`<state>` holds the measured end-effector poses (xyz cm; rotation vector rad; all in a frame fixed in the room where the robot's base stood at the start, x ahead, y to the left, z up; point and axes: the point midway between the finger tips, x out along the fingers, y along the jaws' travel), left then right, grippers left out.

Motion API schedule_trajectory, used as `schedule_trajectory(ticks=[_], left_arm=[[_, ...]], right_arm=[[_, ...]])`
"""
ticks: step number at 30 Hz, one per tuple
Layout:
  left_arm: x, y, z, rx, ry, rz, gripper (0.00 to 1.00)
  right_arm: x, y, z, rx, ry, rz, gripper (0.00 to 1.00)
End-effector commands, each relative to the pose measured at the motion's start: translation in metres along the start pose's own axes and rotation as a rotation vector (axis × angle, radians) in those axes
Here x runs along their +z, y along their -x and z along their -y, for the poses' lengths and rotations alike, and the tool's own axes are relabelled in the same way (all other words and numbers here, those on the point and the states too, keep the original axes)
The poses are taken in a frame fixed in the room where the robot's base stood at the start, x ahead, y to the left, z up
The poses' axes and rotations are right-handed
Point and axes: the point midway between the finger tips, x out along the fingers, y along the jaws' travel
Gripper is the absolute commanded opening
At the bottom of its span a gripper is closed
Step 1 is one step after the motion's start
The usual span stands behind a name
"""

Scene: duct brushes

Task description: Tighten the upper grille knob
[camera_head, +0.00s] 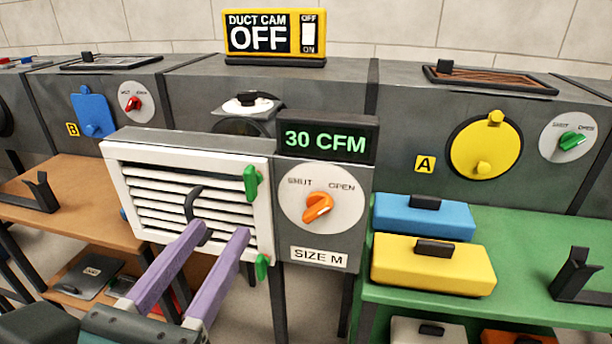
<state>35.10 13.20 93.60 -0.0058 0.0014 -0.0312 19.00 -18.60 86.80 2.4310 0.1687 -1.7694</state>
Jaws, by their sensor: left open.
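The white grille (150,190) is on the front of the grey duct, with a dark hooked handle (191,205) at its middle. The upper grille knob (251,183) is green and sits at the grille's upper right edge, its wings roughly upright. A lower green knob (262,267) sits at the lower right edge. My left gripper (212,236) is open, with two purple fingers pointing at the grille below the upper knob. Its fingers overlap the lower slats and the handle's lower end in the picture; I cannot tell whether they touch. My right gripper is out of view.
An orange dial (318,207) right of the grille sits under a 30 CFM display (326,140). A DUCT CAM sign (275,33) reads OFF. Blue (423,214) and yellow (433,264) boxes stand on a green bench at right. A brown bench (80,200) is at left.

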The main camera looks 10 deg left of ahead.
Motion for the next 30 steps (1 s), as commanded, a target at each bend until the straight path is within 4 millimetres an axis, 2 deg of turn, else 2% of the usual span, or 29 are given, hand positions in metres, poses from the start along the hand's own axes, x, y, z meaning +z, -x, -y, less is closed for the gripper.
schedule_trajectory(ticks=[9, 15, 20, 27, 30], left_arm=[[0.004, -0.058, 0.001, -0.001, -0.002, 0.004, 0.44], [0.003, -0.085, 0.001, -0.001, -0.002, 0.003, 0.44], [0.003, -0.093, 0.001, -0.002, -0.003, 0.002, 0.44], [0.003, -0.093, 0.001, -0.003, -0.003, 0.001, 0.44], [0.003, -0.093, 0.001, -0.003, -0.003, 0.001, 0.33]], right_arm=[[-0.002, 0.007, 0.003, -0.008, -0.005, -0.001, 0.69], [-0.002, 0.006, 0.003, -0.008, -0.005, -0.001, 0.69], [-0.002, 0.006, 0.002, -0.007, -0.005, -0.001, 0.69], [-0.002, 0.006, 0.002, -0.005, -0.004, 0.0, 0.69], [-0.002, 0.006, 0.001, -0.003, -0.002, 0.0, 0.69]])
